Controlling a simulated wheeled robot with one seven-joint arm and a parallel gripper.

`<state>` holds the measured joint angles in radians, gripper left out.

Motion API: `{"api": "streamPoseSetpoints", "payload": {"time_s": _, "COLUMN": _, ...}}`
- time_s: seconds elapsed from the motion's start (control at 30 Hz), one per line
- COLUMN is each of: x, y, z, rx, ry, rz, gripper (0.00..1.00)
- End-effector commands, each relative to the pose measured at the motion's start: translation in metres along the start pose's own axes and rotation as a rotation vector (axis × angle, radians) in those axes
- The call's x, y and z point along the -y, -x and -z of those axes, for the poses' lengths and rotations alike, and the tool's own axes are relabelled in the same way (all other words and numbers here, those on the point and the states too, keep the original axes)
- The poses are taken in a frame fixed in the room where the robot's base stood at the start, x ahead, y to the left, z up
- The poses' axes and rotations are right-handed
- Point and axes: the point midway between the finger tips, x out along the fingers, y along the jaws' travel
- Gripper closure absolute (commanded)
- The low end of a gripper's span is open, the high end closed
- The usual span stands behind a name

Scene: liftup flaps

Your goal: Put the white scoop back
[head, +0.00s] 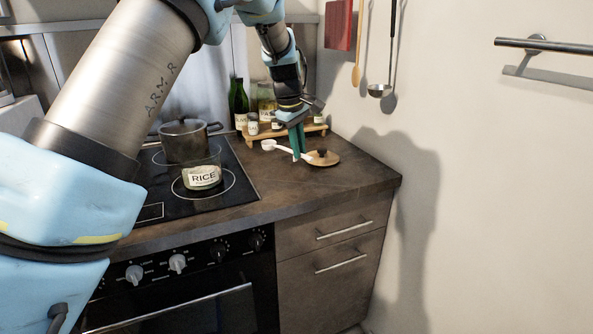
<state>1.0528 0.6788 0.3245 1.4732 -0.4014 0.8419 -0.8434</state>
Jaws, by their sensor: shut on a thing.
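The white scoop (269,145) shows in the head view near the back right of the counter. Its bowl points left and its handle runs right to the fingers of my gripper (298,154). My gripper points down and is shut on the scoop's handle. The fingers hide part of the handle. I cannot tell whether the scoop touches the counter. A glass jar labelled RICE (202,177) stands without a lid on the cooktop, to the front left of the scoop. A round wooden lid with a dark knob (327,160) lies on the counter just right of my gripper.
A metal pot (184,140) stands on the cooktop behind the rice jar. A wooden rack (313,129) with small jars, and a dark green bottle (239,104), stand behind my gripper. A ladle (379,91) hangs on the right wall. The front right counter (300,190) is clear.

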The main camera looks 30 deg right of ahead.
Motion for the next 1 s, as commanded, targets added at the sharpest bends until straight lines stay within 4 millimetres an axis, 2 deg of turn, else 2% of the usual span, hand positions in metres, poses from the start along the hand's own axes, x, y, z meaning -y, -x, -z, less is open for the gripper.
{"api": "streamPoseSetpoints", "payload": {"time_s": 0.1, "x": 0.004, "y": -0.016, "z": 0.000, "rx": 0.000, "ry": 0.002, "rz": 0.002, "gripper": 1.00}}
{"api": "streamPoseSetpoints", "payload": {"time_s": 0.33, "x": 0.009, "y": -0.035, "z": 0.000, "rx": 0.001, "ry": 0.003, "rz": 0.001, "gripper": 1.00}}
{"api": "streamPoseSetpoints", "payload": {"time_s": 0.5, "x": 0.014, "y": -0.057, "z": -0.001, "rx": 0.000, "ry": 0.003, "rz": 0.001, "gripper": 1.00}}
{"api": "streamPoseSetpoints", "payload": {"time_s": 0.9, "x": 0.015, "y": -0.064, "z": 0.000, "rx": -0.001, "ry": 0.004, "rz": -0.001, "gripper": 1.00}}
{"api": "streamPoseSetpoints", "payload": {"time_s": 0.93, "x": 0.015, "y": -0.064, "z": 0.000, "rx": -0.001, "ry": 0.003, "rz": -0.001, "gripper": 0.84}}
{"api": "streamPoseSetpoints", "payload": {"time_s": 1.0, "x": 0.015, "y": -0.064, "z": 0.000, "rx": -0.001, "ry": 0.003, "rz": -0.001, "gripper": 0.76}}
